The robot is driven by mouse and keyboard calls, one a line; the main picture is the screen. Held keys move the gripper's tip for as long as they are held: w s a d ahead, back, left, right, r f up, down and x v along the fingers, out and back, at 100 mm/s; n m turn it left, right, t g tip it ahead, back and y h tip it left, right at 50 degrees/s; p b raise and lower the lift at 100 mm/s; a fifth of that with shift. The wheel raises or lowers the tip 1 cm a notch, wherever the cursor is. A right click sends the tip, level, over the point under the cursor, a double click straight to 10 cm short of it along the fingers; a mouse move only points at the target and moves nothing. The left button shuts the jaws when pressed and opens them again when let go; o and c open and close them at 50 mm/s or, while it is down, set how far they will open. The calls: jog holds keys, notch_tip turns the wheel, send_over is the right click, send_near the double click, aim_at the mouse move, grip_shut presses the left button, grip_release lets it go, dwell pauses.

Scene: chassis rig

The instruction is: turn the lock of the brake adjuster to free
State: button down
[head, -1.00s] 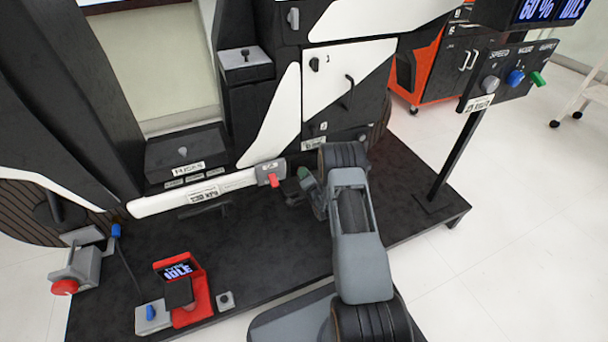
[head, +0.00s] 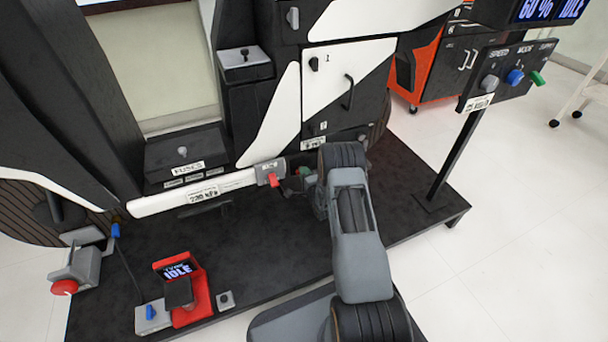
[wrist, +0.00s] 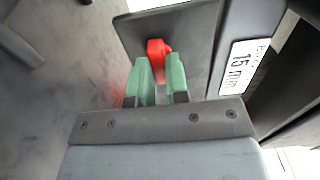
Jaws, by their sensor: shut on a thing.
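A red knob (wrist: 157,46), which looks like the lock of the brake adjuster, stands out from a dark panel (wrist: 195,45) in the wrist view. In the head view my gripper (head: 305,173) is low by the chassis, and my own arm hides the knob there.
A white bar with a kPa label (head: 200,193) and a red lever (head: 268,179) lies just left of my gripper. A post with a control panel (head: 508,78) stands to the right.

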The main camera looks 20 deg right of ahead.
dwell(0.4)
jog(key=c, duration=1.1)
grip_release()
jog(key=s+p, duration=0.5)
jog(key=s, duration=0.9)
jog(key=shift+w, duration=0.1)
